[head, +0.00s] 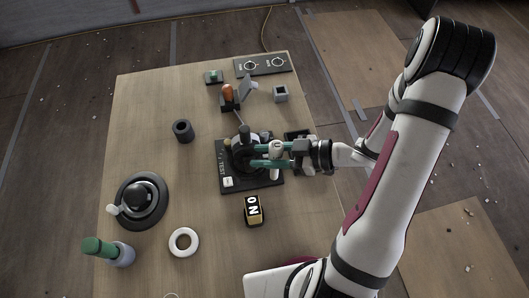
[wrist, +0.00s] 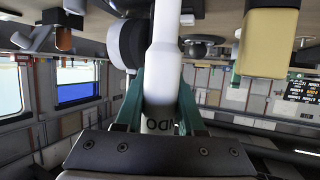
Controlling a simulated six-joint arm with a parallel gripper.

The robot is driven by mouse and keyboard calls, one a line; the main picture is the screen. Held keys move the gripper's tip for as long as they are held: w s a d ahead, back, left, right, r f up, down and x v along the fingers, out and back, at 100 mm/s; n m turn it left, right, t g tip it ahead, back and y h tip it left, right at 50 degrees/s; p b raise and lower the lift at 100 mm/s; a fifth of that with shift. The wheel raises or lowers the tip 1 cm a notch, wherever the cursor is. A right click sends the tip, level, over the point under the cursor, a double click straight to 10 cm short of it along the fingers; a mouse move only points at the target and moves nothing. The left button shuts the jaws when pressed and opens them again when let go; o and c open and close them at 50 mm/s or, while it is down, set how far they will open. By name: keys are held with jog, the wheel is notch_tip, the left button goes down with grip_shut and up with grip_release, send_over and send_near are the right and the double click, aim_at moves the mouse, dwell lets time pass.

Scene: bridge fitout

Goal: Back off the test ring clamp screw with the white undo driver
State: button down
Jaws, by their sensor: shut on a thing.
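My gripper (head: 262,160) has green fingers and is over the black test plate (head: 236,185). It is shut on the white undo driver (head: 275,147), whose upper end shows between the fingers. In the wrist view the white driver (wrist: 161,75) runs between the green fingers (wrist: 160,98), with part of its dark lettering readable as "DO". A dark round fixture (head: 239,145) stands on the plate, partly covered by the gripper. A dark disc with a pale rim (wrist: 128,42) is close beside the driver in the wrist view. The clamp screw and the driver's tip contact cannot be made out.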

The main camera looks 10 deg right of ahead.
jog(key=shift+r, duration=3)
